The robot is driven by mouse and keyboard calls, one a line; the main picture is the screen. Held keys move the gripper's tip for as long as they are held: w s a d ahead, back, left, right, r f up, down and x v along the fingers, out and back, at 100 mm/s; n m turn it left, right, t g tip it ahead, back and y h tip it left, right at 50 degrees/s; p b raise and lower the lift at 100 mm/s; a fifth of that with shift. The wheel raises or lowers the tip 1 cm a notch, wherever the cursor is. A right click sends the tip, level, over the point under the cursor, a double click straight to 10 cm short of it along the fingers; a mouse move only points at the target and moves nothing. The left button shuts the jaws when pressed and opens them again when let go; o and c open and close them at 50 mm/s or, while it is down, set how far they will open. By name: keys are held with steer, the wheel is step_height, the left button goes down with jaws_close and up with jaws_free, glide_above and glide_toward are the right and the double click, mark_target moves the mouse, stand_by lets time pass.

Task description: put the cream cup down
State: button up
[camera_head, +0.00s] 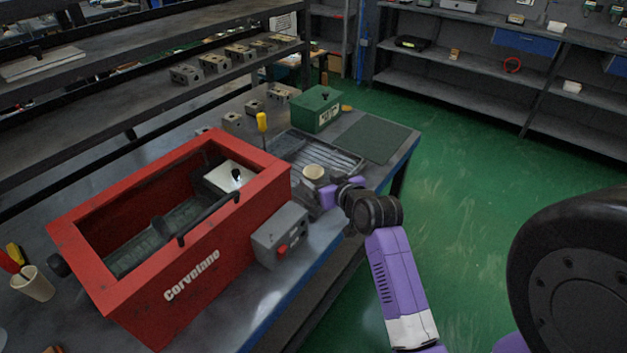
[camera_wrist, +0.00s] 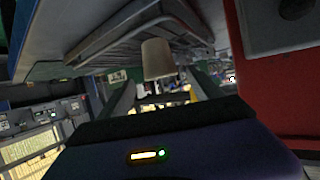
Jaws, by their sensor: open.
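The cream cup (camera_head: 313,172) is upright at the near edge of the ribbed metal tray (camera_head: 345,157) in the head view. In the wrist view, which is turned over, the cup (camera_wrist: 158,60) shows just past and between my fingertips. My gripper (camera_head: 312,187) is open at the cup, low over the bench. In the wrist view, my gripper's fingers (camera_wrist: 160,86) are spread wider than the cup, with a gap on each side. The cup's lower part is hidden in the head view, and I cannot tell whether its base rests on the tray or the bench.
A red open-topped machine (camera_head: 214,262) and its grey switch box (camera_head: 281,236) stand left of my gripper. A yellow-handled tool (camera_head: 262,122) stands behind. A green box (camera_head: 315,109) and flat green mat (camera_head: 372,140) lie beyond. Another cream cup (camera_head: 35,284) holds tools at far left.

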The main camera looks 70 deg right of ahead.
mark_target(310, 170)
steer(key=shift+x, duration=1.95)
steer(key=shift+r, duration=0.1)
steer(key=c, duration=1.5)
steer(key=shift+c, duration=0.2)
steer(key=shift+r, duration=0.1)
